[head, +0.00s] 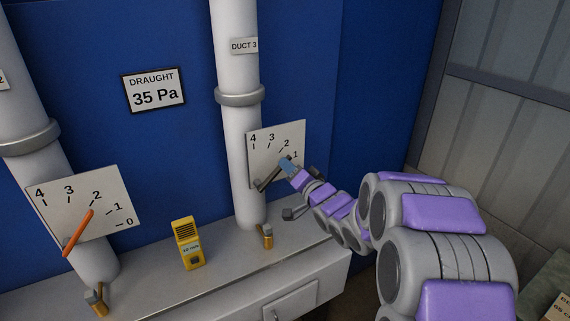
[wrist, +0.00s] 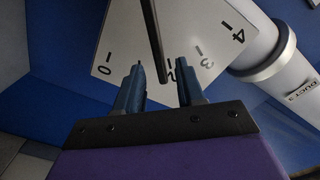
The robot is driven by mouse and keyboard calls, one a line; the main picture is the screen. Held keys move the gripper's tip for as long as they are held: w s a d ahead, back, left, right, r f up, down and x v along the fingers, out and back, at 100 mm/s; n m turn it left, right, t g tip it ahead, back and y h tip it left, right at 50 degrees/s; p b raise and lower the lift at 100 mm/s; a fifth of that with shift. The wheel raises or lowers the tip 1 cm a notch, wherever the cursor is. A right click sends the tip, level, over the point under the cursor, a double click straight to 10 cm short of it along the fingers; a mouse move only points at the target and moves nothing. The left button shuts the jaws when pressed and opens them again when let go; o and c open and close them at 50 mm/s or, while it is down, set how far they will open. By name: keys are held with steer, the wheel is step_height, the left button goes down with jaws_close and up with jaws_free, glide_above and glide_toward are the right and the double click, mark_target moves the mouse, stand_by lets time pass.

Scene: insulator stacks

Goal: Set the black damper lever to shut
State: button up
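The black damper lever (head: 269,178) is on the white dial plate (head: 263,143) of the duct 3 pipe. In the head view it slants up to the right toward the low numbers, and my gripper (head: 287,165) covers its upper end. In the wrist view the lever (wrist: 153,40) runs down between the two blue fingers of my gripper (wrist: 158,88), its tip close to the 2. The fingers are apart, with a gap on each side of the lever. The plate (wrist: 120,40) shows behind, upside down.
An orange lever (head: 78,232) sits on another dial plate (head: 110,190) at left. A yellow meter (head: 188,243) stands on the grey bench (head: 160,285). Yellow-handled valves (head: 266,236) stick out at the pipe bases. A draught sign (head: 153,90) hangs between the pipes.

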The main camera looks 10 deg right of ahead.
steer(key=x, duration=0.3)
steer(key=shift+a, duration=0.2)
steer(key=shift+w+d, duration=0.35)
steer(key=shift+w, duration=0.05)
steer(key=shift+a, duration=0.3)
steer(key=c, duration=0.4)
jaws_close()
